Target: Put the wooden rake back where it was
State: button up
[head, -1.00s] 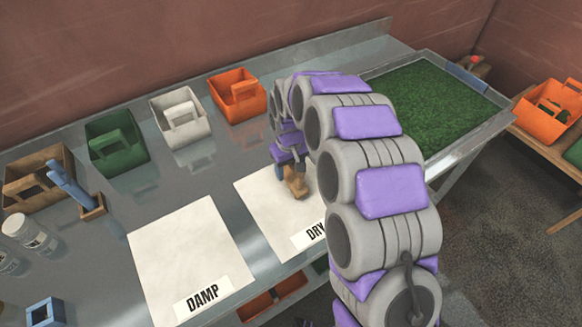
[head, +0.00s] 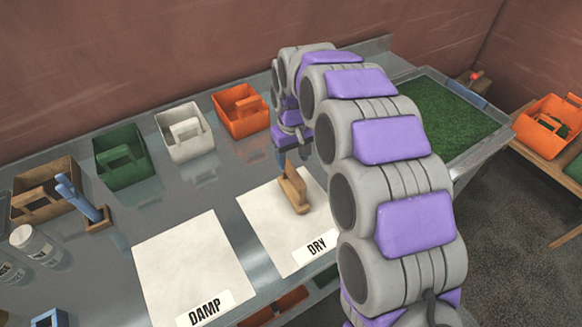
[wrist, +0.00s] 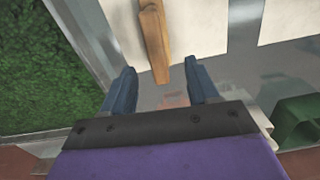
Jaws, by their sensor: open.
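The wooden rake (head: 293,188), a light brown piece with an upright part, stands on the white DRY sheet (head: 268,240). In the wrist view the rake (wrist: 154,40) shows as a wooden bar just beyond the fingertips, roughly in line with the gap between them. My gripper (head: 292,158) is above the rake and slightly behind it, clear of it. Its two blue fingers (wrist: 160,88) are apart, with nothing between them. My arm covers part of the bench to the right of the sheet.
A white DAMP sheet (head: 190,265) lies to the left. Orange (head: 241,112), white (head: 186,133), green (head: 121,158) and wooden (head: 45,190) caddies line the back. A blue-handled tool (head: 82,200) stands at left. A green-filled tray (head: 440,115) is at right.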

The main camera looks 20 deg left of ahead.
notch_tip(320, 180, up, 5)
jog(key=shift+r+p, duration=0.1)
jog(key=shift+p, duration=0.2)
jog(key=s+d+r+m, duration=0.25)
jog(key=s+d, duration=0.45)
jog(key=d, duration=0.4)
jog(key=s+d+r+m, duration=0.25)
jog(key=s+d, duration=0.35)
jog(key=d, duration=0.4)
jog(key=s+d+f+m+g, duration=0.1)
jog(key=s+d, duration=0.4)
jog(key=s, duration=0.5)
jog(key=s+d+f+m, duration=0.2)
jog(key=s+d, duration=0.3)
jog(key=s, duration=0.5)
jog(key=shift+s+d+m+g, duration=0.2)
jog(key=shift+s+m+g, duration=0.1)
jog(key=shift+m+g, duration=0.15)
